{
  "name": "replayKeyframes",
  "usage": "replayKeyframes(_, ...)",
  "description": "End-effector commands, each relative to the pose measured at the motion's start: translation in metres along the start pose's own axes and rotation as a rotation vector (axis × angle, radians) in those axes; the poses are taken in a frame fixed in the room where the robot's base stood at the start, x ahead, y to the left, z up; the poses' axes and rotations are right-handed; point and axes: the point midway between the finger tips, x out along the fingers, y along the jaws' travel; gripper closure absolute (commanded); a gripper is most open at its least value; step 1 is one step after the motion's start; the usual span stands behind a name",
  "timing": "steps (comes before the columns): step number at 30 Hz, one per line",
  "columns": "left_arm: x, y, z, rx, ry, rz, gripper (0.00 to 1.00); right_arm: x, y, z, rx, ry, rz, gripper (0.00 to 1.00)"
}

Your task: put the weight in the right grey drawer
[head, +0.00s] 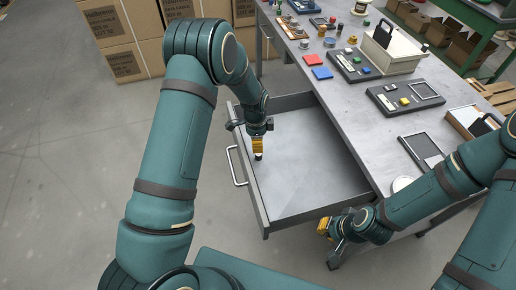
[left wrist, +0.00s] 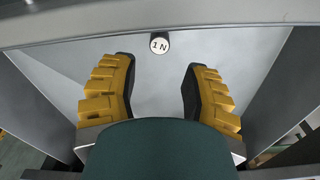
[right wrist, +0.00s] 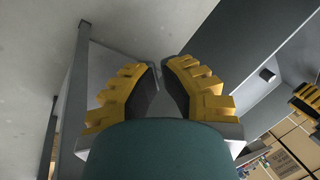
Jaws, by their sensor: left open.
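The weight is a small dark cylinder marked "1 N" (left wrist: 160,43). In the left wrist view it is inside the open grey drawer (head: 305,145), against the drawer's plain grey floor. My left gripper (head: 258,146) points down into the drawer; its fingers (left wrist: 155,75) are wide apart, with the weight just beyond the tips and nothing held. In the head view I cannot clearly separate the weight from the dark fingertips. A dark cylinder (right wrist: 268,75) beside my left gripper shows in the right wrist view. My right gripper (head: 328,228) is outside the drawer, its fingertips (right wrist: 160,66) almost together, empty.
The drawer sticks out from a grey workbench (head: 345,105) holding red and blue pads, dark trays, small parts and a white box (head: 392,50). The drawer's handle (head: 235,166) faces left. Cardboard boxes (head: 120,40) stand behind. The floor at left is clear.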

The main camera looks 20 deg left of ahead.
Motion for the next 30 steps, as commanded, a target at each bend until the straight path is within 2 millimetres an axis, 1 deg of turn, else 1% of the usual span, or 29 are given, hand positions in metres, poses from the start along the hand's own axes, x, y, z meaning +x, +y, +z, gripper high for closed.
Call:
replayKeyframes(1,-0.011,0.000,-0.001,0.000,0.002,-0.001,0.54,-0.002,-0.001,-0.001,0.000,0.001,0.000,1.00)
replayKeyframes(3,-0.021,0.000,-0.001,0.001,0.002,-0.001,0.54,-0.003,-0.001,-0.001,0.001,0.003,0.000,1.00)
replayKeyframes(6,-0.032,0.000,-0.001,0.001,0.001,0.000,0.54,-0.004,-0.002,-0.002,0.001,0.004,0.000,1.00)
replayKeyframes(9,-0.038,0.000,-0.001,0.000,0.001,0.000,0.54,-0.004,-0.002,-0.002,0.002,0.005,0.001,1.00)
replayKeyframes(14,-0.040,0.000,0.000,0.000,0.000,0.001,0.54,-0.004,-0.002,-0.003,0.002,0.005,0.001,1.00)
replayKeyframes(30,-0.040,0.000,0.000,0.000,0.000,0.001,0.54,-0.004,-0.002,-0.003,0.002,0.005,0.001,1.00)
